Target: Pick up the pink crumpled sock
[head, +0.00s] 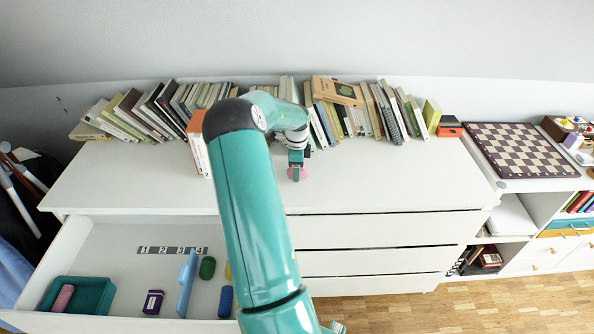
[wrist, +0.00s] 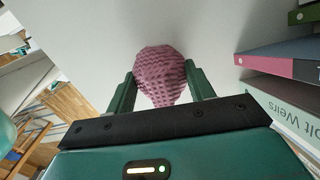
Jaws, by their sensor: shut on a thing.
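The pink crumpled sock (wrist: 160,76) is a rounded, textured pink lump between the two dark green fingers of my gripper (wrist: 160,90) in the wrist view. The fingers touch it on both sides, and its lower end is hidden behind the gripper body. In the head view my gripper (head: 298,172) is over the white dresser top, in front of the row of books. A bit of the pink sock (head: 303,173) shows at its fingertips. I cannot tell whether the sock touches the dresser top.
Books (head: 375,110) line the back of the dresser top (head: 400,180); its right part is clear. The open drawer (head: 110,240) at lower left holds a green tray (head: 104,296), a blue divider (head: 187,280) and small objects. A chessboard (head: 525,150) lies at right.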

